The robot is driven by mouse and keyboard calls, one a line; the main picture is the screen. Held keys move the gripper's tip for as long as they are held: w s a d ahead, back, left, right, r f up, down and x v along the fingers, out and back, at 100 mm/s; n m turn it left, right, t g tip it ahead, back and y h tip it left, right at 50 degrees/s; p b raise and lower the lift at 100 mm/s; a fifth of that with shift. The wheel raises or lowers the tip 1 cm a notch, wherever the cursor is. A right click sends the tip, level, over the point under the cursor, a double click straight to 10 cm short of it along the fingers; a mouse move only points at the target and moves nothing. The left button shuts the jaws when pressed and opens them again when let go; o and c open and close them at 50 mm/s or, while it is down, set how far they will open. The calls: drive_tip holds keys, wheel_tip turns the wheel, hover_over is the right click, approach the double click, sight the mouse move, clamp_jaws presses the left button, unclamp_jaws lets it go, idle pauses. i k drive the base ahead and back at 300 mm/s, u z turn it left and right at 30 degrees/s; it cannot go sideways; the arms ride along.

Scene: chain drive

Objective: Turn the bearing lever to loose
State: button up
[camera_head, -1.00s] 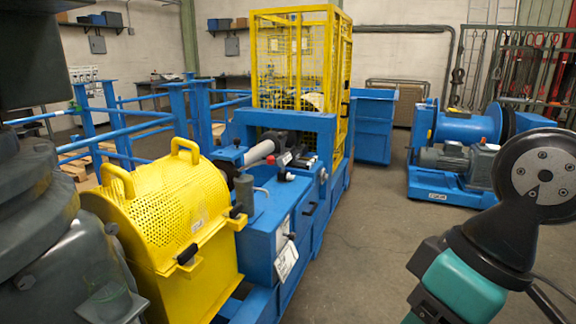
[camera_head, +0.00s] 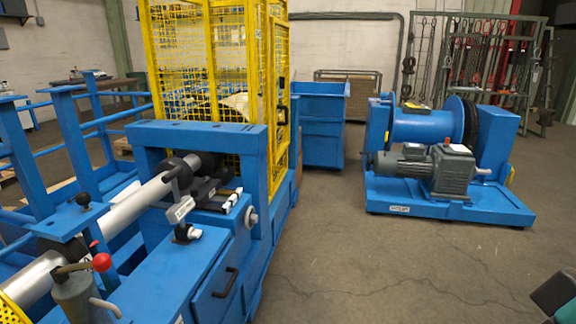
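No part marked clearly as the bearing lever can be read. A short lever with a red ball knob (camera_head: 102,262) stands by a grey cylindrical housing (camera_head: 85,298) at the lower left of the blue machine. A black knob (camera_head: 83,199) sits on a blue bracket over the silver shaft (camera_head: 140,205). Near the blue arch, a grey lever-like part with a white label (camera_head: 180,211) stands beside the shaft; its lettering is too small to read.
The blue machine frame (camera_head: 228,283) runs along the left, with a yellow mesh cage (camera_head: 190,60) behind the arch. A blue winch (camera_head: 425,125) on a base stands at right. A blue bin (camera_head: 322,125) is behind. The middle floor (camera_head: 370,265) is clear.

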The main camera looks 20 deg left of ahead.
sight(194, 193)
drive_tip(key=u, duration=0.1)
drive_tip(key=i, duration=1.7)
drive_tip(key=u, duration=1.15)
drive_tip(key=i, duration=1.1)
drive_tip(key=u, duration=0.7)
